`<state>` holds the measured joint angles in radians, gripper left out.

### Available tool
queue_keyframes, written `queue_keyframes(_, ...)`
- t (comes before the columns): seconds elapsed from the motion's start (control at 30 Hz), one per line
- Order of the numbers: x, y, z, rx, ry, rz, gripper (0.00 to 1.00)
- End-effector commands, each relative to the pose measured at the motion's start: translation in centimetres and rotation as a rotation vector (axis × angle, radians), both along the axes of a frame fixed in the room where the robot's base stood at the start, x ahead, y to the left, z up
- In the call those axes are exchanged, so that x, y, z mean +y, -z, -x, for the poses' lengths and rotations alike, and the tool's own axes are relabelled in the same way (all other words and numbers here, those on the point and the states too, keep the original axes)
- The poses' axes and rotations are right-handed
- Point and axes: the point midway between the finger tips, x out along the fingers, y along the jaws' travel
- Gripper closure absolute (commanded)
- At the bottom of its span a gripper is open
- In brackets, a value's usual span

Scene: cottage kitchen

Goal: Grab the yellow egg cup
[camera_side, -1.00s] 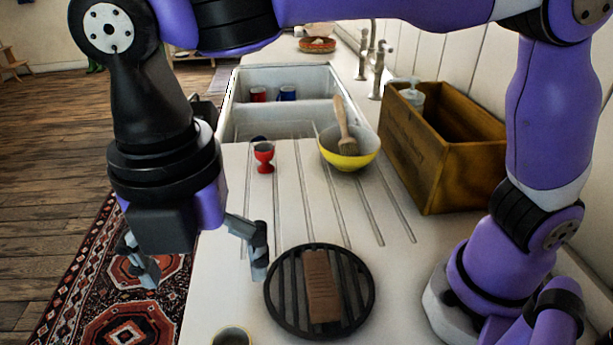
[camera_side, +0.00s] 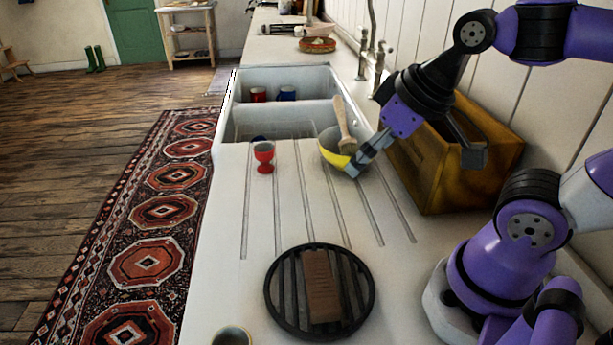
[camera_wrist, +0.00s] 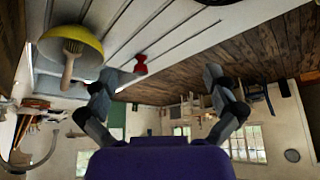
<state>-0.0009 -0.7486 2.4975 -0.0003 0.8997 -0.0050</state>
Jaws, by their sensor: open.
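No egg cup that is clearly yellow shows. A red egg cup (camera_side: 264,157) stands upright on the ribbed drainboard; it also shows in the wrist view (camera_wrist: 140,66) beyond my fingertips. A small cup (camera_side: 232,338) at the bottom edge is cut off, and I cannot tell its outer colour or what it is. My gripper (camera_side: 412,165) is open and empty, over the right side of the drainboard near the wooden crate. One finger overlaps the yellow bowl in the side view; I cannot tell whether they touch. Both fingers are spread in the wrist view (camera_wrist: 160,74).
The yellow bowl (camera_side: 332,150) holds a brush (camera_side: 342,122). The wooden crate (camera_side: 420,180) stands right. A round black trivet (camera_side: 271,290) carries a brown block (camera_side: 321,287). The sink (camera_side: 283,108) behind holds red and blue cups. The drainboard's middle is clear.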

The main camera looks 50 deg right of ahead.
Motion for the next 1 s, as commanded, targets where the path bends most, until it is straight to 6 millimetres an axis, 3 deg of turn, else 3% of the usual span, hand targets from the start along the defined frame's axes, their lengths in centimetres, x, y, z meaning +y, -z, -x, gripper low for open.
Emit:
queue_keyframes(0.43, 0.0, 0.0, 0.0, 0.003, 0.007, -0.005, 0.08)
queue_keyframes(0.57, 1.5, -0.4, -0.9, 0.042, -0.006, -0.032, 0.08)
queue_keyframes(0.67, 4.5, -0.9, -2.5, 0.117, -0.014, -0.073, 0.08)
queue_keyframes(0.8, 11.4, -0.7, -4.6, 0.264, -0.011, -0.107, 0.08)
queue_keyframes(1.0, 21.4, 1.9, -4.2, 0.426, 0.027, -0.07, 0.08)
